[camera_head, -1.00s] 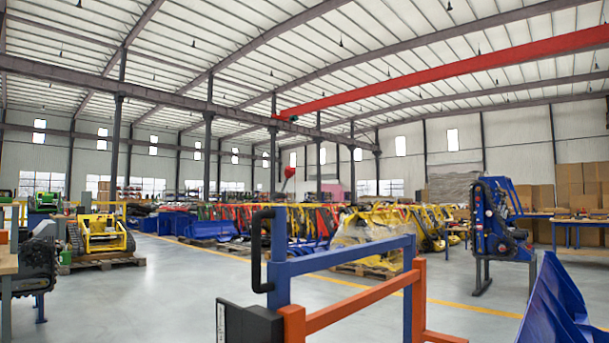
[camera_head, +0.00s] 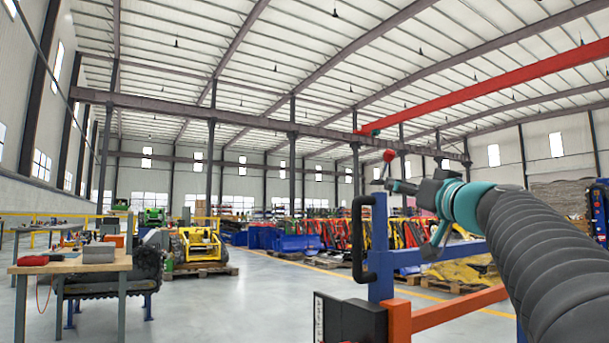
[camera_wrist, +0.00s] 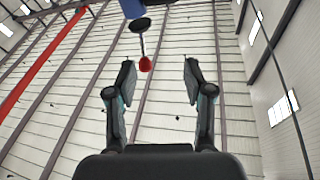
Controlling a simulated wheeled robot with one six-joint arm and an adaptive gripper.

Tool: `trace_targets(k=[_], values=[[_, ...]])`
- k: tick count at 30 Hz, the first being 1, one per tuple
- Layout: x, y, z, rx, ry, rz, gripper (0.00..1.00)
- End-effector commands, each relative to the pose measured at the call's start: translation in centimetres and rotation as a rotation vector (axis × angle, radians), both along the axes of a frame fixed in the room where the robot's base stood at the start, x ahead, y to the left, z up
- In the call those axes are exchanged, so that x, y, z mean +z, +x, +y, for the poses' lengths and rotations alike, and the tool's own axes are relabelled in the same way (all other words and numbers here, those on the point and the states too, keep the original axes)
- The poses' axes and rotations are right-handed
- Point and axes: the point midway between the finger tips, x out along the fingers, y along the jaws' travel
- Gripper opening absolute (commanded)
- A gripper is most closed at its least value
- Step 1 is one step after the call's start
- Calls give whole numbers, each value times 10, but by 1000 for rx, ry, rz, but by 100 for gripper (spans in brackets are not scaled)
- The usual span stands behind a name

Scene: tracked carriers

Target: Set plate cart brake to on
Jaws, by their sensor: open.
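The plate cart is a blue and orange frame (camera_head: 379,230) with a black looped handle (camera_head: 361,238) on its left side. A brake lever with a red ball knob (camera_head: 389,156) stands up from the top of the blue post. The knob (camera_wrist: 145,64) also shows in the wrist view, between the fingers in the picture and left of centre. It hangs there on a thin dark stem from a black round base (camera_wrist: 141,25). My gripper (camera_wrist: 158,66) is open and empty, with no visible contact with the knob. In the head view it is right beside the post.
A black box (camera_head: 348,320) sits low on the cart's front. A wooden workbench (camera_head: 72,266) with tools stands at the left. A yellow tracked machine (camera_head: 201,246) rests on a pallet behind. The grey floor between bench and cart is clear.

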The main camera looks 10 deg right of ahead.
Motion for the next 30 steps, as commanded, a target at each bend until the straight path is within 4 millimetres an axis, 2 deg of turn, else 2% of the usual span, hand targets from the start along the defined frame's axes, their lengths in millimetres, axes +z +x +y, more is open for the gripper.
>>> trace_targets(k=[1,4,8,11,24,30], values=[[10,-1,-15,-23,-3,-45,52],[29,-4,-30,-49,-11,-109,52],[42,-4,-38,-62,-15,-142,52],[47,6,-37,-61,-14,-143,52],[79,78,-32,-60,-12,-141,52],[89,105,-30,-62,-14,-141,52]])
